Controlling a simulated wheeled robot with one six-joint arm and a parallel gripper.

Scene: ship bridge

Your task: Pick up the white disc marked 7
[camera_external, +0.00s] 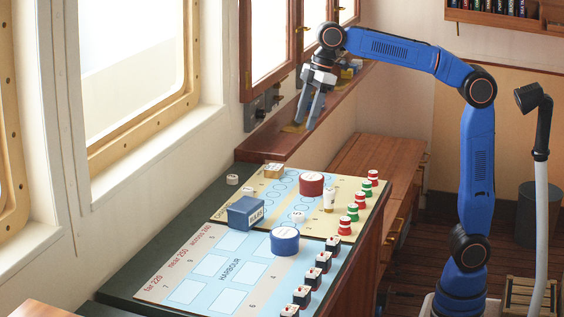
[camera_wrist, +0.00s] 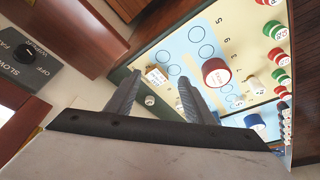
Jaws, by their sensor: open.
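One white disc (camera_external: 232,179) lies on the dark green table top at the back left, off the board. Another white disc (camera_external: 298,216) lies on the board between the blue box and the red drum. In the wrist view one white disc (camera_wrist: 149,100) shows between my fingers, and the other (camera_wrist: 238,103) shows right of them. My gripper (camera_external: 308,122) is open and empty, high above the far end of the table. Its fingers (camera_wrist: 159,82) also show in the wrist view.
The board (camera_external: 185,287) carries a blue box (camera_external: 241,214), a red drum (camera_external: 312,185), a blue drum (camera_external: 285,242), a tan block (camera_external: 273,171) and a cream piece (camera_external: 329,201). Several small coloured pieces line its right edge. A wooden ledge (camera_external: 262,146) and window frames stand behind.

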